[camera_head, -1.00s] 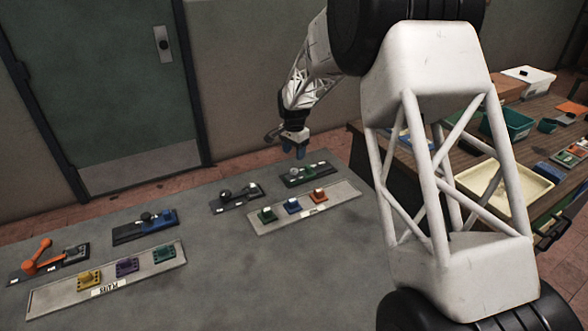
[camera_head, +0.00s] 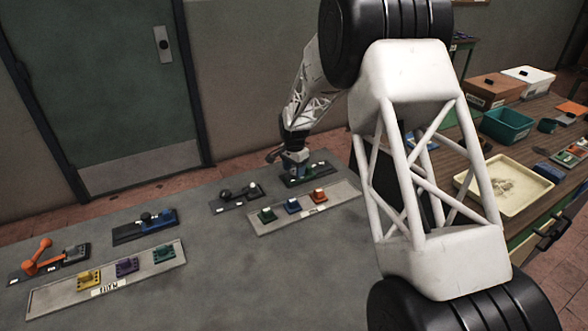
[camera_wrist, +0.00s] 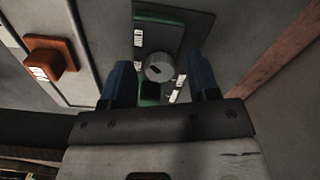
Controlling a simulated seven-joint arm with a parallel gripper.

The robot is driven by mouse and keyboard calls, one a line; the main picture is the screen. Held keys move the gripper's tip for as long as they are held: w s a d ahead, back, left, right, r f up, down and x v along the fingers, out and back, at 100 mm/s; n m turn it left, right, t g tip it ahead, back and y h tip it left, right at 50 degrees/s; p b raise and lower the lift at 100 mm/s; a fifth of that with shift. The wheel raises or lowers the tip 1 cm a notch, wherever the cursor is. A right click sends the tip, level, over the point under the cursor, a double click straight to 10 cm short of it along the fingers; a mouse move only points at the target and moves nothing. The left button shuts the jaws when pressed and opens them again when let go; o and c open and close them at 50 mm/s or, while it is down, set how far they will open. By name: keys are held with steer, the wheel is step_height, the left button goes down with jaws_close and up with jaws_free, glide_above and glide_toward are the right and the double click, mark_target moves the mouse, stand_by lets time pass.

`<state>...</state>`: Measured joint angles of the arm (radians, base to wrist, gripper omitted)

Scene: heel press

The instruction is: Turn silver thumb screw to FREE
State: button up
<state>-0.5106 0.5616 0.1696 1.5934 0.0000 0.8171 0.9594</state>
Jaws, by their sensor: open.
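The silver thumb screw (camera_wrist: 159,68) is a round grey knob with a dark slot. It sits on a green block (camera_wrist: 150,90) on a dark plate. In the wrist view it lies between and beyond my gripper's (camera_wrist: 160,85) two blue fingers, which stand apart on either side of it. I cannot tell whether either finger touches it. White labels (camera_wrist: 176,90) lie near the knob, but their words are too small to read. In the head view my gripper (camera_head: 296,170) is low over the far right dark plate (camera_head: 318,171) and hides the screw.
A light strip with green, blue and orange blocks (camera_head: 318,196) lies just in front of that plate. Another dark fixture (camera_head: 236,197) is to its left. More fixtures and a second strip (camera_head: 110,285) lie at the left. The middle of the grey table (camera_head: 270,270) is clear.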

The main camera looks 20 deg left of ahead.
steer(key=c, duration=0.9)
